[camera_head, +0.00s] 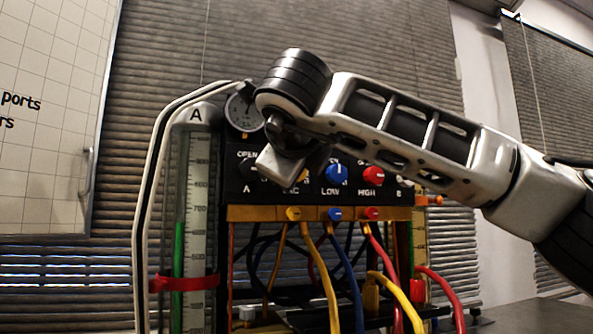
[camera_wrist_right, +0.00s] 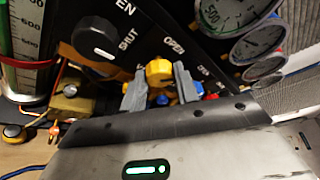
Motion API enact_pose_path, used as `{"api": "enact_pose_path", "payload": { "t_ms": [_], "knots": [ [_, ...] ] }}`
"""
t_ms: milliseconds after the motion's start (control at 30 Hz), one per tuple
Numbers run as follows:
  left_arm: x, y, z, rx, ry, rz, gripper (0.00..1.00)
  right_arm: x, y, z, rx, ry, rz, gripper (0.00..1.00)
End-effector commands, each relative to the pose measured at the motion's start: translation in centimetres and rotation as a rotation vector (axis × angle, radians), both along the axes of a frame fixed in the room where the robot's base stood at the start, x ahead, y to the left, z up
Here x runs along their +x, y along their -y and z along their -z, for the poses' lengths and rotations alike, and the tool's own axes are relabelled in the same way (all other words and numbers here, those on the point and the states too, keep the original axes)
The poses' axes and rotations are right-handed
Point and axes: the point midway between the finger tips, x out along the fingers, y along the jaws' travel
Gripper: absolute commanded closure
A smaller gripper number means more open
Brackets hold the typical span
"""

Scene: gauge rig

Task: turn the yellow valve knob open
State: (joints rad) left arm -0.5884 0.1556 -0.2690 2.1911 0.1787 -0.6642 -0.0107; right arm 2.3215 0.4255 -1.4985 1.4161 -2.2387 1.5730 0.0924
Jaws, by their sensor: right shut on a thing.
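The yellow valve knob (camera_wrist_right: 159,72) is on the black panel (camera_wrist_right: 130,50), between the two grey fingers of my right gripper (camera_wrist_right: 160,88) in the right wrist view. The gripper is shut on it, with one finger on each side. An "OPEN" label is beside the knob; I cannot tell where its pointer is. In the head view my right arm comes in from the right and its hand (camera_head: 290,165) covers most of the knob; a sliver of yellow (camera_head: 303,175) shows beside it. My left gripper is not in view.
Blue (camera_head: 336,173) and red (camera_head: 372,176) knobs sit right of the hand. A black knob (camera_wrist_right: 95,40) is close by. Gauges (camera_wrist_right: 232,12) line the panel. Coloured hoses (camera_head: 325,275) hang below, and a glass tube column (camera_head: 190,230) stands at left.

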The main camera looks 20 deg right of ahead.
Motion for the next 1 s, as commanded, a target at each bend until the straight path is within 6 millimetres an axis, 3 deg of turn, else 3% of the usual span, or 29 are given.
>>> {"api": "enact_pose_path", "payload": {
  "t_ms": [433,1000],
  "knots": [
    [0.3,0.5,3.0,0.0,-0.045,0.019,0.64,0.0,-0.1,0.5,-0.415,0.013,-0.001,0.92],
    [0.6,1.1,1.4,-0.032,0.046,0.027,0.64,0.0,-0.1,0.6,-0.724,0.023,-0.001,0.92]
  ]
}}
